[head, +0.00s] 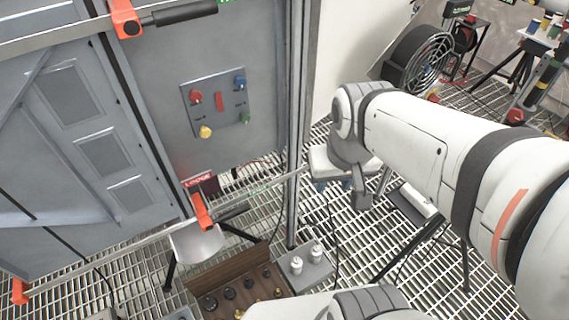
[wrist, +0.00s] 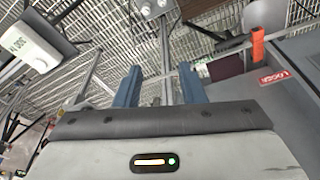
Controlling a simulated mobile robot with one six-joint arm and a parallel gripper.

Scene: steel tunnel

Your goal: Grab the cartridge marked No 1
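My gripper (wrist: 160,82) shows two blue fingers standing well apart in the wrist view, with nothing between them. In the head view my gripper (head: 333,186) hangs above the floor grating, right of the grey door post. A white rounded object on a dark flat stand (head: 408,209) lies to its right. In the wrist view a white object with green lettering (wrist: 28,45) sits at the upper left, apart from the fingers. It may be a cartridge, but I cannot read the marking surely. No cartridge clearly marked No 1 can be made out.
A grey panel with coloured knobs (head: 216,103) is at left, above an orange latch (head: 202,210). A brown crate of dark bottles (head: 236,289) and a grey box with two white fittings (head: 307,271) stand below. A fan (head: 421,60) is behind. Open grating (head: 345,225) lies between.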

